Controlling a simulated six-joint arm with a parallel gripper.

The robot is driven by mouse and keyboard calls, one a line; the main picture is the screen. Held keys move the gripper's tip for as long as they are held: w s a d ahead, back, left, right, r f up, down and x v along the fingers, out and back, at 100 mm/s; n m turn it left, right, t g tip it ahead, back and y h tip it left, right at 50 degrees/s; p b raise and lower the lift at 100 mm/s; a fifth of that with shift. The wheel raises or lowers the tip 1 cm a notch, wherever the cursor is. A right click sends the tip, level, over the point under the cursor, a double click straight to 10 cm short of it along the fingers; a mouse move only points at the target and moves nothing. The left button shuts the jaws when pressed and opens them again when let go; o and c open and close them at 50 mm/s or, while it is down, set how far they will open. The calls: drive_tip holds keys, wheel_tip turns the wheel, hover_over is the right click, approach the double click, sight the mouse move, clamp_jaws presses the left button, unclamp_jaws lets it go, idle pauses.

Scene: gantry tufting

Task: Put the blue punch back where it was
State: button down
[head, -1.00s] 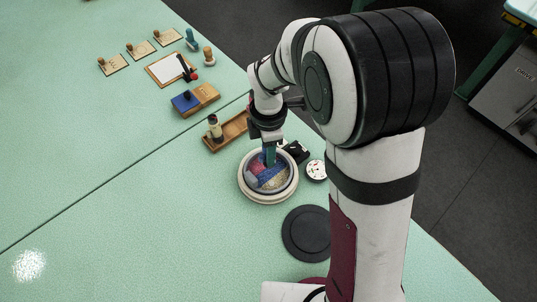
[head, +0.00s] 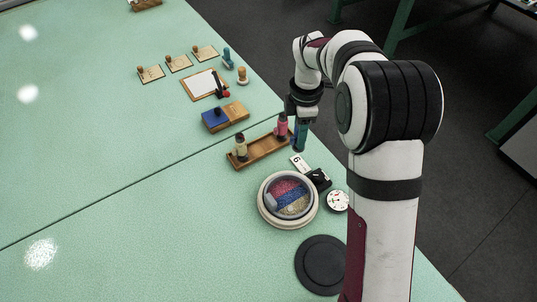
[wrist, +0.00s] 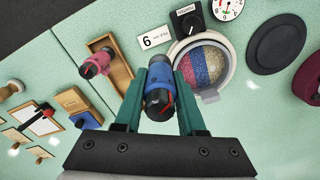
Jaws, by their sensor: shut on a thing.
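My gripper (head: 299,138) is shut on the blue punch (wrist: 160,95), which has a dark end and a red mark, between its two green fingers in the wrist view. In the head view, the gripper is at the right end of a wooden tray (head: 262,149); whether the punch touches the tray cannot be told. A pink punch (head: 281,125) stands in the tray just left of the gripper, and a cream and dark punch (head: 240,148) stands at its left end. The tray (wrist: 122,72) and pink punch (wrist: 95,66) also show in the wrist view, left of the held punch.
A round pale bowl (head: 262,207) with red, blue and yellow sections sits in front of the tray. A card marked 6 (head: 299,164), a black knob box (head: 319,178), a dial (head: 338,200) and a black disc (head: 322,264) are nearby. A blue-topped block (head: 215,118) lies beyond the tray.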

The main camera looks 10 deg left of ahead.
drive_tip(key=w+a+f, duration=0.1)
drive_tip(key=a+f, duration=0.2)
drive_tip(key=w+a+f, duration=0.2)
drive_tip(key=a+f, duration=0.1)
drive_tip(key=a, duration=0.1)
drive_tip(key=w+a+f, duration=0.2)
drive_tip(key=a+f, duration=0.2)
drive_tip(key=shift+w, duration=0.15)
drive_tip(key=shift+d, duration=0.1)
drive_tip(key=shift+f, duration=0.15)
drive_tip(key=c, duration=0.5)
unclamp_jaws()
